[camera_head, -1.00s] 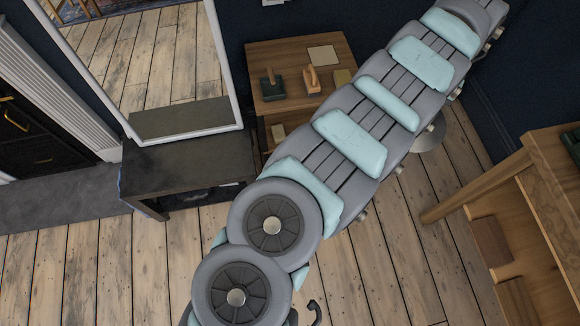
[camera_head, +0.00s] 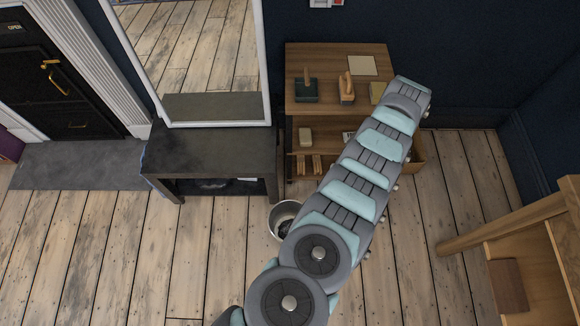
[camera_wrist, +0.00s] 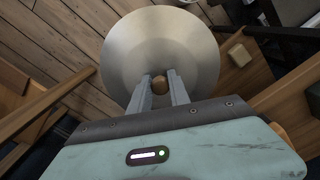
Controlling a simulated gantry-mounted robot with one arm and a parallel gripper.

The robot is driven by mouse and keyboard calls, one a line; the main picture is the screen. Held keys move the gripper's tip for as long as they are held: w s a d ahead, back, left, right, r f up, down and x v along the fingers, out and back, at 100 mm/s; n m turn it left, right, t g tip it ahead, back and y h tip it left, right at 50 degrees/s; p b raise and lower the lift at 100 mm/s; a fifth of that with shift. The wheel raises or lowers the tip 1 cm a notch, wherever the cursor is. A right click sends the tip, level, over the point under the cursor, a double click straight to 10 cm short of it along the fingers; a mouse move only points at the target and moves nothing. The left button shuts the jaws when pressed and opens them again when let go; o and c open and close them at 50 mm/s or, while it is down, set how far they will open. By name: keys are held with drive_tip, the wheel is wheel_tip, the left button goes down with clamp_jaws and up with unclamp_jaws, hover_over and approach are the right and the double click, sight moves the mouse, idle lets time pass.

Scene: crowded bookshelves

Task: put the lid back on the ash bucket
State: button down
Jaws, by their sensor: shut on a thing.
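The lid (camera_wrist: 160,45) is a round, pale metal disc with a small brown knob (camera_wrist: 159,84). In the wrist view my gripper (camera_wrist: 160,86) has its two fingers on either side of the knob and is shut on it, with the lid held off the floor. The ash bucket (camera_head: 273,219) is a light metal pail on the floor in the head view, open at the top with dark contents. My arm covers its right side. My gripper and the lid are hidden behind my arm in the head view.
A dark low bench (camera_head: 205,152) stands behind the bucket, under a leaning mirror. A wooden shelf unit (camera_head: 330,100) with brushes and blocks is at the back centre. A wooden table (camera_head: 540,225) is at the right. The floor left of the bucket is clear.

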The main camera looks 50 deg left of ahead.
drive_tip(key=shift+s+a+f, duration=0.25)
drive_tip(key=shift+s+f, duration=0.15)
drive_tip(key=shift+f, duration=0.1)
drive_tip(key=shift+a+f, duration=0.25)
drive_tip(key=shift+f, duration=0.15)
